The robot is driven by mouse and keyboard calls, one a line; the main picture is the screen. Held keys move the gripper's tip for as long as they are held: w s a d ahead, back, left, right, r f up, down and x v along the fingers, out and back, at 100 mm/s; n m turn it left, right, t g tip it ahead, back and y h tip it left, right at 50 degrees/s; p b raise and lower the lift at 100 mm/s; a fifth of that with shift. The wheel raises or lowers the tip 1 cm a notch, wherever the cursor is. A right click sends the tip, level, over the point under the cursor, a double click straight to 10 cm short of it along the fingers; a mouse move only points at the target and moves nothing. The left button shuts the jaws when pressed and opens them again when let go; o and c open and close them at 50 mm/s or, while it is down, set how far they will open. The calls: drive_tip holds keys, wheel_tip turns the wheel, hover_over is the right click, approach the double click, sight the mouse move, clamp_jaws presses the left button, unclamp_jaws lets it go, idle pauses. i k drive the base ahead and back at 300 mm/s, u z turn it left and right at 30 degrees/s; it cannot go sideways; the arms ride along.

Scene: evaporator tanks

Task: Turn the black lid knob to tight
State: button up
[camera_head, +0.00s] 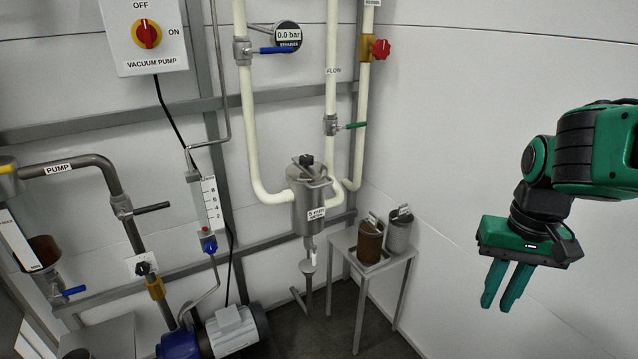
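The black lid knob (306,160) sits on top of a steel filter housing (308,205) in the middle of the head view. The housing carries a small white label, and metal clamp parts cross its lid around the knob. How tight the knob is cannot be told from here. My gripper (497,304) hangs at the right, well apart from the housing. Its two green fingers point down with a gap between them, and nothing is held.
Cream pipes (333,95) run beside the housing, with a blue-handled valve (270,50), a green-handled valve (350,126) and a red knob (381,49). A small steel table (385,268) holds two canisters (370,240). Bare wall lies between it and my gripper.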

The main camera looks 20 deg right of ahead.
sight(306, 161)
drive_tip(key=u, duration=0.35)
drive_tip(key=i, duration=1.2)
drive_tip(key=z, duration=0.45)
